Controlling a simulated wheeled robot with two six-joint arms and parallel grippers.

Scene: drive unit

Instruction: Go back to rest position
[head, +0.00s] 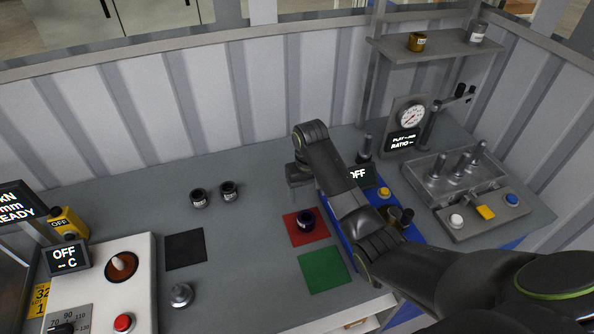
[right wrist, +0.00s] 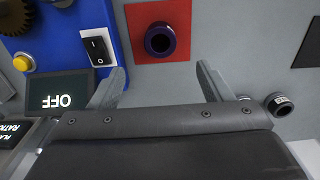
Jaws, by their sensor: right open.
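My right arm comes in from the right in the head view and bends over the bench. My right gripper (right wrist: 160,85) is open and empty in the right wrist view, its two fingers apart. Beyond the fingertips, a dark ring-shaped part (right wrist: 160,40) sits on the red square (right wrist: 178,14); it also shows on the red square in the head view (head: 305,221). In the head view the gripper (head: 298,190) is partly hidden by my arm. My left gripper is not in view.
Two dark cylinders (head: 199,198) stand on the bench. A blue unit (head: 409,229) with an OFF display lies under my right arm. Green (head: 324,271) and black (head: 185,249) squares are empty. A clear-walled box with pegs (head: 457,172) stands right; a shelf (head: 440,48) hangs above.

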